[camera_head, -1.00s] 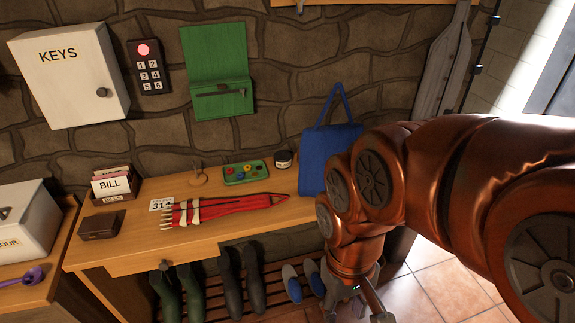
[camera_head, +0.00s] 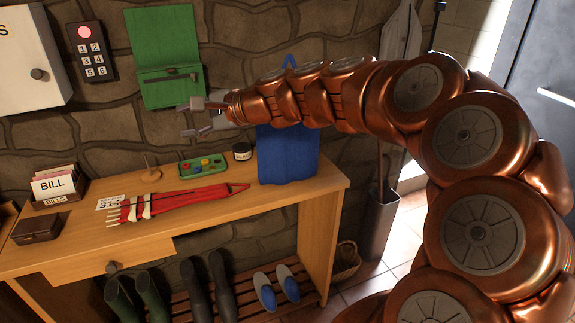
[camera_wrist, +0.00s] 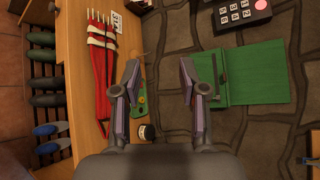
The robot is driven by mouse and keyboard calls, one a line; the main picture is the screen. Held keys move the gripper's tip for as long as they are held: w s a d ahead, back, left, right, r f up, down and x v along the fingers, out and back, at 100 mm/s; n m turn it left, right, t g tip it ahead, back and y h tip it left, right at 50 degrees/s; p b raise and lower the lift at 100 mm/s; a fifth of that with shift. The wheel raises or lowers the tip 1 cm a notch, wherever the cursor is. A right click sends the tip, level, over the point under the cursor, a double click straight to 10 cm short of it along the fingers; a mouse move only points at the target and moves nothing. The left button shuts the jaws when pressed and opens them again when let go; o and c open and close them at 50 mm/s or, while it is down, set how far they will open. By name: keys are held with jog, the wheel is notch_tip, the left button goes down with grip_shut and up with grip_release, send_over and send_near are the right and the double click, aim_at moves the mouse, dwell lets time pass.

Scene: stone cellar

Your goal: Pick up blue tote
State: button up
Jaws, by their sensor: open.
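The blue tote (camera_head: 287,155) stands upright on the right end of the wooden table, against the stone wall. In the head view my copper arm crosses in front of its upper part. Only a bit of its handle shows above the arm. My gripper (camera_head: 196,117) is open and empty, pointing left, above the table and to the left of the tote, near the green wall box. In the wrist view my gripper (camera_wrist: 158,84) has its fingers apart with nothing between them. The tote does not show in the wrist view.
The table (camera_head: 225,212) holds a red umbrella (camera_head: 175,205), a green tray (camera_head: 203,166), a dark jar (camera_head: 242,151) and a bill holder (camera_head: 58,185). A green box (camera_head: 165,55) hangs on the wall. Boots and shoes stand on a slatted rack below.

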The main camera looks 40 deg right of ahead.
jog(key=s+d+f+m+t+h+b, duration=0.1)
jog(key=d+m+t+h+b, duration=0.4)
jog(key=d, duration=1.2)
jog(key=s+d+f+m+h, duration=0.15)
jog(key=d+m+h, duration=0.35)
jog(key=d+m, duration=0.9)
jog(key=shift+w+d+r+n+p, duration=0.15)
jog(key=shift+w+d+n, duration=0.3)
jog(key=shift+w+d, duration=0.55)
jog(key=shift+w+d+r+n+p, duration=0.1)
jog(key=shift+w+d+r+n, duration=0.4)
jog(key=shift+w, duration=0.95)
jog(key=shift+w+d+n+p, duration=0.1)
jog(key=shift+w+d+n, duration=0.25)
jog(key=shift+w+d, duration=0.7)
jog(key=shift+w+a, duration=0.15)
grip_shut()
